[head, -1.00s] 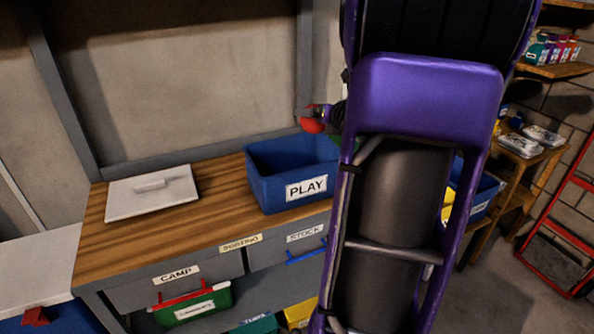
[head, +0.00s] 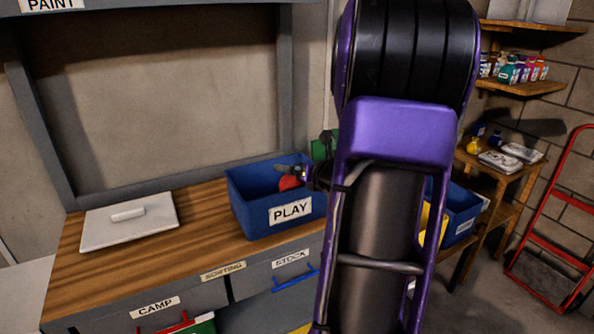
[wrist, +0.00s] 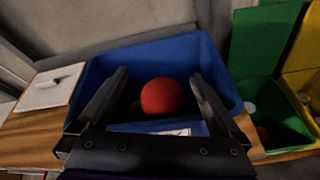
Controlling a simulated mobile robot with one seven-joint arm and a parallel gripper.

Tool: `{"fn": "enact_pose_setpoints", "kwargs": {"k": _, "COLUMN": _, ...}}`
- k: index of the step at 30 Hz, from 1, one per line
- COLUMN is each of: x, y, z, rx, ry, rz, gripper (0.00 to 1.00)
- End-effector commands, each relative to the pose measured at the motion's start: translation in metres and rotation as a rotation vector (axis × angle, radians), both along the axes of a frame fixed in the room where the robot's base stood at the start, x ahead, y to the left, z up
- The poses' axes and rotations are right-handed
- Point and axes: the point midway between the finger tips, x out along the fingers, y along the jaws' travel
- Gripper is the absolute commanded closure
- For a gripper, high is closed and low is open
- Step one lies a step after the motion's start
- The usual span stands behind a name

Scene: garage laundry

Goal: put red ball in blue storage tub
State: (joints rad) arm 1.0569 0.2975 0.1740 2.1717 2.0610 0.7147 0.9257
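The red ball (head: 289,183) is inside the mouth of the blue storage tub (head: 252,217) labelled PLAY, which stands on the wooden worktop. My gripper (head: 292,169) is over the tub, just above the ball. In the wrist view the ball (wrist: 162,97) shows between the two spread fingers of my gripper (wrist: 158,76), with a gap on each side. The blue tub (wrist: 150,57) surrounds it in that view. I cannot tell whether the ball touches the tub's floor.
A white board with a handle (head: 128,222) lies on the worktop (head: 190,200) left of the tub. A green bin (wrist: 265,45) and a yellow bin (wrist: 306,50) are to the right. Shelves with bottles (head: 520,70) and a red frame (head: 555,225) stand farther right.

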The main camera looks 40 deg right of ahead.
Motion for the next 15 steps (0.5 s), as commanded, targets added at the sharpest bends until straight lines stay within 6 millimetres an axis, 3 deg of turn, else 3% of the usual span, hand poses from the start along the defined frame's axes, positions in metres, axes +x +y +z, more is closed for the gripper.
{"fn": "enact_pose_setpoints", "kwargs": {"k": 8, "x": -0.004, "y": 0.0, "z": 0.002, "rx": -0.001, "ry": 0.0, "rz": -0.001, "gripper": 0.0}}
{"fn": "enact_pose_setpoints", "kwargs": {"k": 15, "x": -0.041, "y": 0.007, "z": 0.019, "rx": -0.002, "ry": -0.001, "rz": -0.003, "gripper": 0.0}}
